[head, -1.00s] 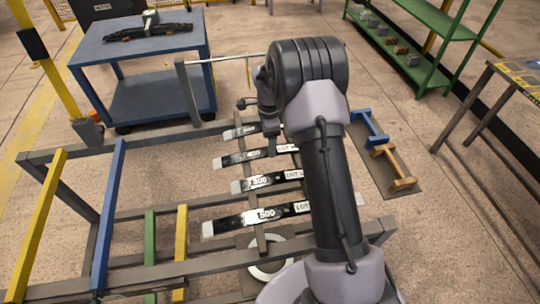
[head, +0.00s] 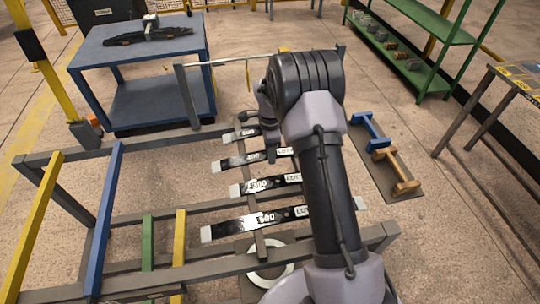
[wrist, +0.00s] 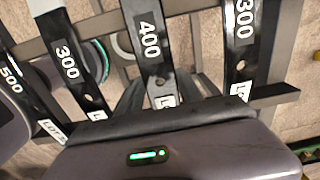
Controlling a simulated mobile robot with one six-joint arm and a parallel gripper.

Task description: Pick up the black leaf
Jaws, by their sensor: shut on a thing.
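Several black leaves with white printed numbers and silver left ends lie across the rack. The one marked 400 (head: 238,161) is second from the back; it also shows in the wrist view (wrist: 150,40), running down between my fingers. My gripper (wrist: 160,97) is shut on this leaf near its hole and white label. In the head view my arm hides most of my gripper and the leaf's right end. The 500 leaf (head: 235,226) is nearest, and leaves marked 300 (head: 248,186) lie on both sides of the 400 leaf.
The grey rack frame (head: 210,270) also carries yellow, blue and green bars at the left. A blue cart (head: 185,55) stands at the back left. A mat with blue and wooden stands (head: 392,165) lies at right. Green shelves (head: 435,75) stand at the back right.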

